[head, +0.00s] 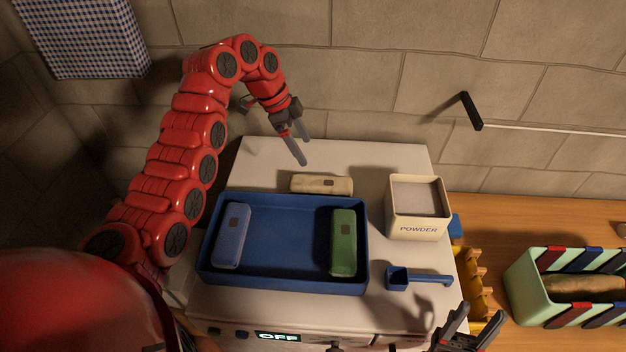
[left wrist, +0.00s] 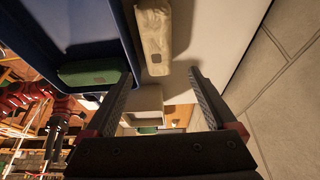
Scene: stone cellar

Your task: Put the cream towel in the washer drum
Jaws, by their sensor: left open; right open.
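The rolled cream towel (head: 321,185) lies on the white washer top (head: 375,160), just behind the blue tray. In the left wrist view the cream towel (left wrist: 154,35) is beyond the fingertips. My left gripper (head: 304,151) is open and empty, above and behind the towel, apart from it; its two fingers (left wrist: 160,82) show spread in the wrist view. My right gripper (head: 470,328) is open at the front right corner of the washer. The washer's front panel (head: 310,338) shows "OFF". The drum is out of view.
The blue tray (head: 285,198) holds a blue towel (head: 232,236) and a green towel (head: 343,242). A powder box (head: 418,215) and a blue scoop (head: 420,279) stand to its right. A striped basket (head: 535,290) sits on the wooden counter (head: 510,215). A stone wall (head: 380,60) is behind.

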